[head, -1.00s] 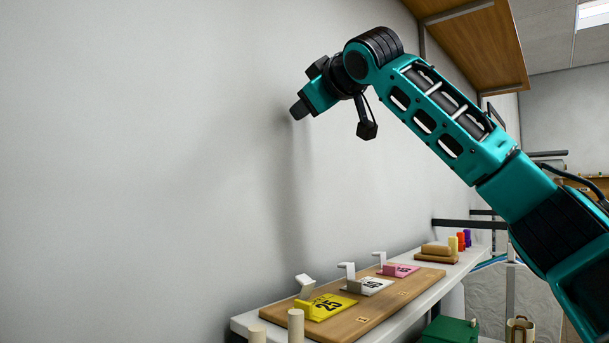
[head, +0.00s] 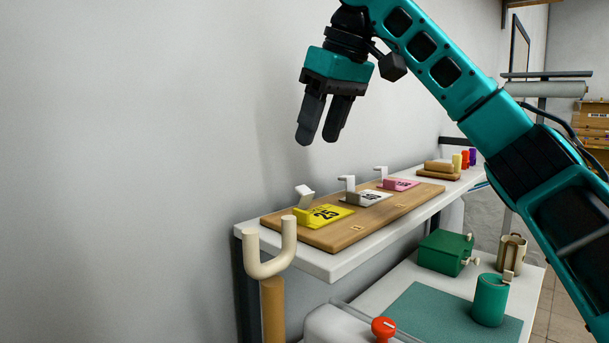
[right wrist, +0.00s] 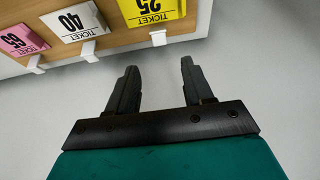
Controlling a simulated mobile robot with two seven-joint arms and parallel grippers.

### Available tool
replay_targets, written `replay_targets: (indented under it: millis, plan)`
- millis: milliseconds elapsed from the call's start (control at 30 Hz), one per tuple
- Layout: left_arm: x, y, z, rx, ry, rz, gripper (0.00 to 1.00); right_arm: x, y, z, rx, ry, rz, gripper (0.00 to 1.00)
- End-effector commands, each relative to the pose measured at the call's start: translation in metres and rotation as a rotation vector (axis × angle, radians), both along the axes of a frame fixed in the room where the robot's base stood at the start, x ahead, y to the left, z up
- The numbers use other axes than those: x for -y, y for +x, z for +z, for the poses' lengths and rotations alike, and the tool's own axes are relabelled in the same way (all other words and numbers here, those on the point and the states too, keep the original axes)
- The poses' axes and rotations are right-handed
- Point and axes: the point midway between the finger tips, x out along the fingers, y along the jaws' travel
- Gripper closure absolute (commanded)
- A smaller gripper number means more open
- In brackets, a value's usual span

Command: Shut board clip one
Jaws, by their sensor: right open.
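A wooden board (head: 345,236) lies on the white shelf with three clips and tickets along it. The yellow ticket 25 (head: 328,215) is nearest, with a raised pale clip lever (head: 304,196) at its wall side. The white ticket 40 (head: 372,197) has an upright lever (head: 348,184), and the pink ticket (head: 402,184) has another (head: 381,173). I cannot read which clip is one. My right gripper (head: 316,142) is open and empty, above the yellow ticket's end of the board. In the right wrist view its fingers (right wrist: 159,66) point toward the yellow ticket's lever (right wrist: 158,38). My left gripper is out of view.
A cream forked post (head: 270,266) stands before the shelf's near end. The wall runs close along the board. A wooden block (head: 438,166) and several coloured pegs lie farther along the shelf. A green box (head: 445,252) and green canister (head: 490,300) stand on the lower surface.

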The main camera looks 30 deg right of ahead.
Motion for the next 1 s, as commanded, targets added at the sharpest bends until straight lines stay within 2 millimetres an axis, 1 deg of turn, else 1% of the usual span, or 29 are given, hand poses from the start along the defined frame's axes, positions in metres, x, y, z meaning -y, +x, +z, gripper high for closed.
replay_targets:
  millis: [33, 200, 500, 700, 967, 1000]
  plan:
    - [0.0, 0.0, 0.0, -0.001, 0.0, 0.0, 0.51, -0.002, 0.003, -0.009, -0.003, 0.001, 0.003, 0.49]
    - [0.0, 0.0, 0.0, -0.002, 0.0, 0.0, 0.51, -0.005, 0.013, -0.034, -0.002, 0.0, 0.004, 0.49]
    - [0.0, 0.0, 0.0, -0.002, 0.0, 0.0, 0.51, -0.01, 0.028, -0.071, 0.001, 0.001, 0.0, 0.49]
    - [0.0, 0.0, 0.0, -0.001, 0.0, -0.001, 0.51, -0.011, 0.032, -0.082, 0.003, 0.0, 0.0, 0.49]
    - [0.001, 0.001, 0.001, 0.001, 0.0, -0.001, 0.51, -0.011, 0.033, -0.082, 0.004, 0.0, 0.0, 0.49]
    - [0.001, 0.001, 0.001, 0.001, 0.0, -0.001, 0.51, -0.011, 0.033, -0.082, 0.003, 0.0, 0.0, 0.52]
